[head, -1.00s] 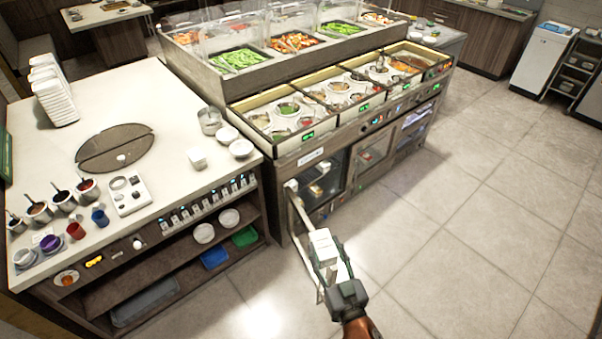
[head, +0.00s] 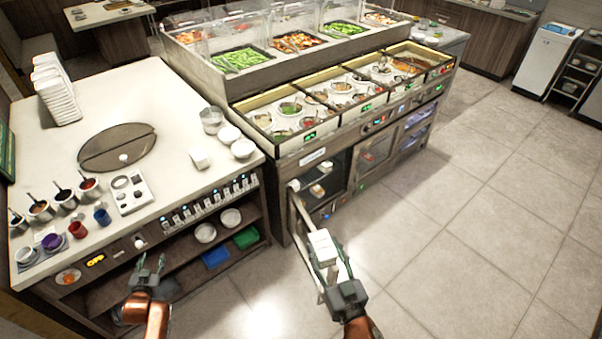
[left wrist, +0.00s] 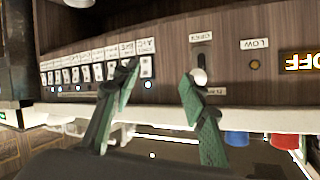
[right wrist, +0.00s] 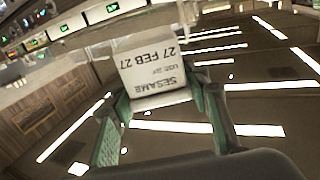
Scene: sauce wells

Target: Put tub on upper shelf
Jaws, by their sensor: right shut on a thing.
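A white tub (head: 322,246) is held by my right gripper (head: 335,275), out in front of the counter near the open fridge door. In the right wrist view the tub (right wrist: 155,68) sits between the fingers, its label reading SESAME and 27 FEB 27, upside down. My left gripper (head: 147,268) is open and empty in front of the left counter's control panel; its spread fingers also show in the left wrist view (left wrist: 160,85). The open fridge bay (head: 325,185) under the sauce wells has shelves with a few small items, partly dark.
The open fridge door (head: 305,230) juts out beside my right gripper. The left counter's lower shelves hold bowls (head: 205,232), a blue bin (head: 215,257) and a green bin (head: 246,238). The tiled floor (head: 460,240) to the right is clear.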

